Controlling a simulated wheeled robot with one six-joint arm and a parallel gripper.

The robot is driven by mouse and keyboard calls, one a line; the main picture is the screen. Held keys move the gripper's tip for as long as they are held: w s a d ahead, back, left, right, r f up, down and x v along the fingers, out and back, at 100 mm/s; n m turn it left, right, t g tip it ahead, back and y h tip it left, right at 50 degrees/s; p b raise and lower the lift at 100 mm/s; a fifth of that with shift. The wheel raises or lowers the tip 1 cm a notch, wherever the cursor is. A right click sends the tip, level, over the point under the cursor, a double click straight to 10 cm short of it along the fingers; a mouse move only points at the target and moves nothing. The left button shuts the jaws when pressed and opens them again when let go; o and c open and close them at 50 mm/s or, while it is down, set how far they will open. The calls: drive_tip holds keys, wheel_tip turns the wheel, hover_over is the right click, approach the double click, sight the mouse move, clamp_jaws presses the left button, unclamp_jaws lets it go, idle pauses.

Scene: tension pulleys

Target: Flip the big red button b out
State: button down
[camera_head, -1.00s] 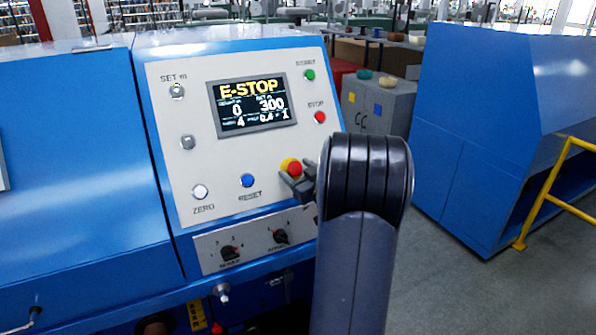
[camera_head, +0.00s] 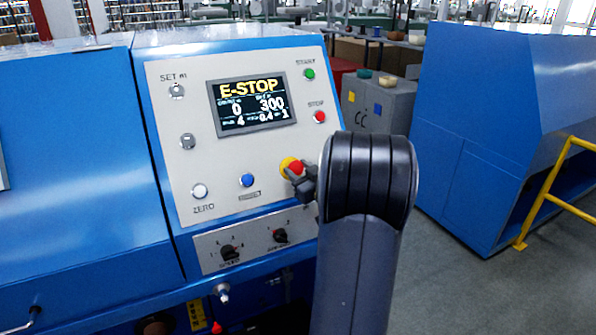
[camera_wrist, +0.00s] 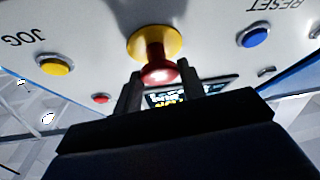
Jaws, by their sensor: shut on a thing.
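The big red button (camera_head: 296,168) sits on a yellow ring (camera_head: 286,163) at the lower right of the grey control panel. In the wrist view the red button (camera_wrist: 158,72) stands out from its yellow ring (camera_wrist: 154,42) on a red stem. My gripper (camera_head: 303,178) is at the button, and its dark fingers cover part of it. In the wrist view my gripper's fingers (camera_wrist: 158,84) are on either side of the red head, shut on it. The screen (camera_head: 252,104) reads E-STOP, with 0 and 300 below.
Close by on the panel are a blue button (camera_head: 247,180), a white button (camera_head: 199,191), a small red button (camera_head: 319,117) and a green button (camera_head: 309,74). Two black knobs (camera_head: 280,236) sit below. A yellow rail (camera_head: 550,195) and another blue machine (camera_head: 490,130) stand to the right.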

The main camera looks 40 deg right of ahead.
drive_tip(key=c, duration=0.9)
unclamp_jaws()
drive_tip(key=shift+s, duration=0.1)
drive_tip(key=shift+o, duration=0.2)
drive_tip(key=s+a+b, duration=0.1)
drive_tip(key=s+b, duration=0.1)
drive_tip(key=s, duration=0.8)
drive_tip(key=shift+s+a, duration=0.2)
drive_tip(key=shift+s, duration=0.2)
drive_tip(key=shift+w, duration=0.1)
drive_tip(key=w, duration=0.3)
drive_tip(key=w+d+p, duration=0.1)
drive_tip(key=w, duration=0.3)
drive_tip(key=w+p, duration=0.1)
drive_tip(key=w, duration=0.3)
drive_tip(key=shift+w+d+f, duration=0.3)
drive_tip(key=shift+w, duration=0.05)
drive_tip(key=shift+s, duration=0.5)
